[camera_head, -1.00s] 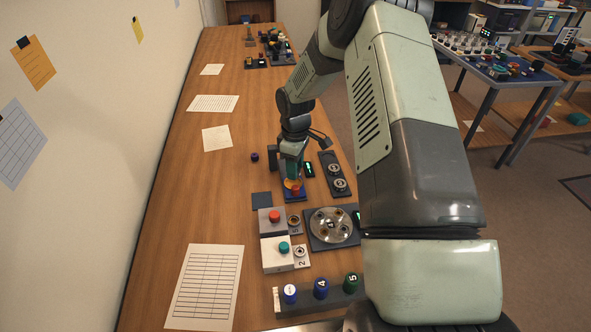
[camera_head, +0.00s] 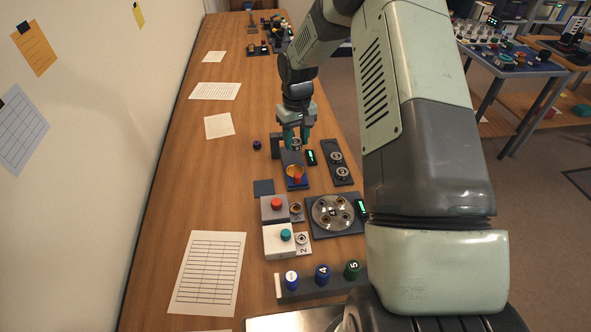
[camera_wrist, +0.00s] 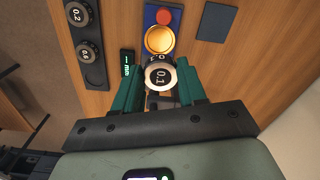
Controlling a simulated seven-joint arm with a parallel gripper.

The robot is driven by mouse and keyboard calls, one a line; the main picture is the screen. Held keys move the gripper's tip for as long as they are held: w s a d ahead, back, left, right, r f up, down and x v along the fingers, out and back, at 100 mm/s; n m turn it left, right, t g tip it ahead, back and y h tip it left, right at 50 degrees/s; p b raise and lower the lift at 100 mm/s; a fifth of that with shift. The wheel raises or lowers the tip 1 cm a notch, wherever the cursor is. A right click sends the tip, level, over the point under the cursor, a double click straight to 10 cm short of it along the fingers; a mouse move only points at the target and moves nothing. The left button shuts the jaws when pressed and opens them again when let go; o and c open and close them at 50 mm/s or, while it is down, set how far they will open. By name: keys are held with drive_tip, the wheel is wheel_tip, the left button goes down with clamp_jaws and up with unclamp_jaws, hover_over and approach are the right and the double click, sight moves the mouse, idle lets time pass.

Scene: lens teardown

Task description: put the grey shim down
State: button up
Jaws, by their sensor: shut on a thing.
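The grey shim (camera_wrist: 158,76), a pale ring with a dark centre marked 0.1, is held between the green fingertips of my gripper (camera_wrist: 160,90). In the head view my gripper (camera_head: 295,138) is above the far end of the blue stand, and the shim (camera_head: 296,145) is small and partly hidden there. The gold cup (camera_wrist: 159,40) on the blue stand (camera_head: 296,184) lies just beyond the shim in the wrist view. A dark rack (camera_head: 333,148) to the right carries two shims, marked 0.2 (camera_wrist: 78,14) and 0.4 (camera_wrist: 87,52).
A small green-lit display (camera_head: 311,157) stands between stand and rack. A dark square pad (camera_head: 263,188) lies left of the stand. Nearer are a round clear-topped plate (camera_head: 333,212) and two button boxes (camera_head: 274,207). The table's left side is mostly clear except for papers.

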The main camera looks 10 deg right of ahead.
wheel_tip(320, 180, down, 10)
drive_tip(key=shift+r, duration=0.15)
idle(0.3)
drive_tip(key=o, duration=1.1)
drive_tip(key=shift+c, duration=0.2)
